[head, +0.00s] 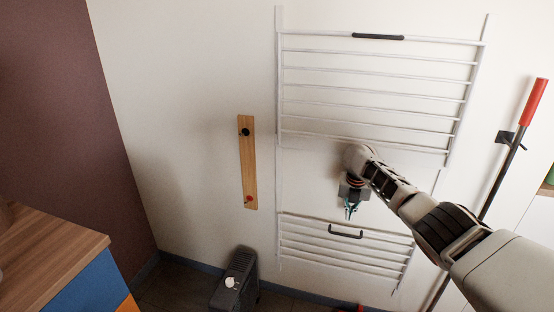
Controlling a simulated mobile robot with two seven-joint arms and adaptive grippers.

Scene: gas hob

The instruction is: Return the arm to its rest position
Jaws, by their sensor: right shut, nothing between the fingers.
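My right arm comes in from the lower right and reaches toward the wall. Its gripper (350,211) points downward, shut and empty, in front of a white wall drying rack (370,72). The gripper is in the gap between the rack's upper group of bars and its lower group. A dark handle (346,232) on the lower group is just below the fingertips; I cannot tell how far apart they are in depth. Another dark handle (378,37) is at the top of the rack. My left gripper is not in view.
A wooden strip (248,165) with a black and a red knob hangs left of the rack. A dark heater (236,278) stands on the floor below. A wooden counter (45,255) is at lower left. A red-handled pole (533,103) is at right.

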